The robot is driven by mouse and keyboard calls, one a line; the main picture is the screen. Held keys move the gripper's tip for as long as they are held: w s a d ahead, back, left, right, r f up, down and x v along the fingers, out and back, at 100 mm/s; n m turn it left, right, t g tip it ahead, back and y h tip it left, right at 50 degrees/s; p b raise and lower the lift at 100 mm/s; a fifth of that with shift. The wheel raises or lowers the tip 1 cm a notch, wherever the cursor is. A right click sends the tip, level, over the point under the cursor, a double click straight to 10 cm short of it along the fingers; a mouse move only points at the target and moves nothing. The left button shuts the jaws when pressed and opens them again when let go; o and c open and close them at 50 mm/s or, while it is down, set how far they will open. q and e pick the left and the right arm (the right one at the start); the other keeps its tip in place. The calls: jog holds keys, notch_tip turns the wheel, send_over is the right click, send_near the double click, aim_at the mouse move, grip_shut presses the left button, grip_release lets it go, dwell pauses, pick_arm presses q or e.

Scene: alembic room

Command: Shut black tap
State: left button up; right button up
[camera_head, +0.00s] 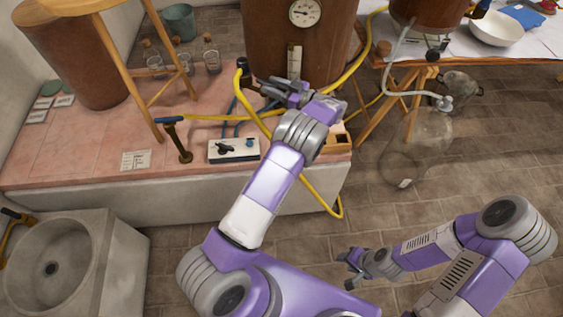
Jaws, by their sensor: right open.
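A black tap (243,65) shows at the lower left side of the large copper boiler (262,35), with a yellow hose running down from it. My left gripper (264,88) is just below and to the right of the tap, in front of the boiler. Its fingers are small and partly overlap the dark parts there, so I cannot tell whether it touches the tap or is open. My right gripper (352,268) is open and empty, low over the brick floor, well away from the boiler.
A blue-handled valve (177,135) on a brown post and a white control box (234,150) stand on the pink platform (60,165). Yellow hoses loop around my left arm. A wooden stool (155,60) stands left, a stone basin (50,265) lower left.

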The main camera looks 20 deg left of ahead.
pick_arm(q)
jog(key=shift+t, duration=0.3)
jog(key=shift+s+d+m+t, duration=0.1)
jog(key=shift+s+m+t, duration=0.2)
jog(key=shift+m+t, duration=0.7)
jog(key=s+d+m+t+h+b, duration=0.1)
jog(key=s+m+t+h, duration=0.9)
jog(key=t, duration=0.2)
jog(key=s+d+f+m+g+h+p, duration=0.1)
jog(key=s+d+f+g+h+p, duration=0.15)
jog(key=f, duration=0.35)
jog(key=s+d+f+g+h+p, duration=0.1)
jog(key=d+f+g+h+p, duration=0.15)
jog(key=f, duration=0.35)
jog(key=s+d+f+m+g+h+p, duration=0.1)
jog(key=s+d+f+g+h+p, duration=0.2)
jog(key=s+d, duration=0.6)
jog(key=shift+s+f+g+h+p, duration=0.3)
jog(key=shift+s+f+g+p, duration=0.3)
jog(key=shift+f+g, duration=0.85)
